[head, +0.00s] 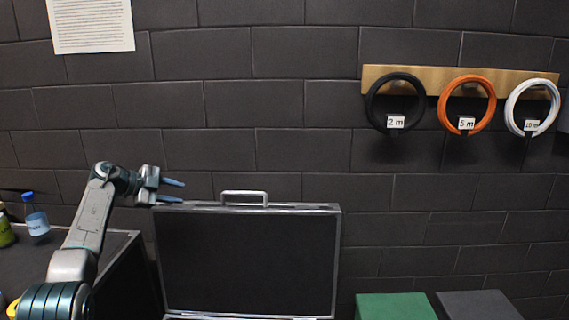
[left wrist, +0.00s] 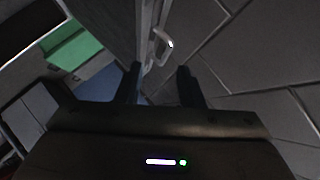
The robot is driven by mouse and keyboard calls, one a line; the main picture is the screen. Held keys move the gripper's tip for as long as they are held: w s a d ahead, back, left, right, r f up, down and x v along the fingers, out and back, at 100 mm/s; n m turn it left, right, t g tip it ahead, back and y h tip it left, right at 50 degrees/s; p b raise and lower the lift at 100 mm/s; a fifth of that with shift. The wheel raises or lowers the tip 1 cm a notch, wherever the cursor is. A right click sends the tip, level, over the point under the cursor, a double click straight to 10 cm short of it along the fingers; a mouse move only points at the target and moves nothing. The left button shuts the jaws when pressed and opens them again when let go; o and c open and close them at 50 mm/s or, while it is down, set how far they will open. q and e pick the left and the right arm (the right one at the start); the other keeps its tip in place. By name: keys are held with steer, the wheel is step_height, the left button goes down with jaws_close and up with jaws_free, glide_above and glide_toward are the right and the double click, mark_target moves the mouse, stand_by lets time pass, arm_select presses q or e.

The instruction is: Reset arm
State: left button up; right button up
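My left gripper (head: 172,191) is raised at the left of the head view, beside the upper left corner of an open black case. Its two fingers are apart with nothing between them. In the left wrist view the left gripper (left wrist: 160,85) also shows its fingers spread and empty. The case lid (head: 247,262) stands upright with a silver rim, and its handle (head: 244,193) is on top. The handle also shows in the left wrist view (left wrist: 162,47), beyond the fingertips. My right gripper is in neither view.
A black cable ring (head: 370,104), an orange ring (head: 442,112) and a white ring (head: 509,110) hang on a wooden wall board (head: 428,73). A dark table (head: 122,258) at the left bears bottles (head: 37,222). A green box top (head: 394,306) and a grey one (head: 478,305) are at lower right.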

arm_select(q)
steer(key=s+a+f+n+t+y, duration=0.2)
steer(key=s+f+n+t+y, duration=0.2)
steer(key=s+f+n+y, duration=0.65)
steer(key=s+a+f+n+t+y, duration=0.35)
steer(key=s+f+n+y, duration=0.25)
steer(key=s+f+n, duration=0.9)
steer(key=s+d+f+m+g+h, duration=0.2)
steer(key=s+d+g, duration=0.2)
steer(key=s, duration=0.8)
steer(key=s+d+f+m+g+h, duration=0.1)
steer(key=s+d+f+g+h, duration=0.15)
steer(key=s, duration=0.85)
steer(key=s+d+f+m+g+h, duration=0.15)
steer(key=s+d+g, duration=0.25)
steer(key=s, duration=0.8)
step_height(320, 180, down, 32)
steer(key=a+g, duration=0.2)
steer(key=a, duration=0.1)
steer(key=s+a+f, duration=0.1)
steer(key=s+f, duration=1.6)
steer(key=f, duration=0.1)
steer(key=shift+s+g+y, duration=0.25)
steer(key=shift+g+y, duration=0.1)
steer(key=shift+g, duration=0.05)
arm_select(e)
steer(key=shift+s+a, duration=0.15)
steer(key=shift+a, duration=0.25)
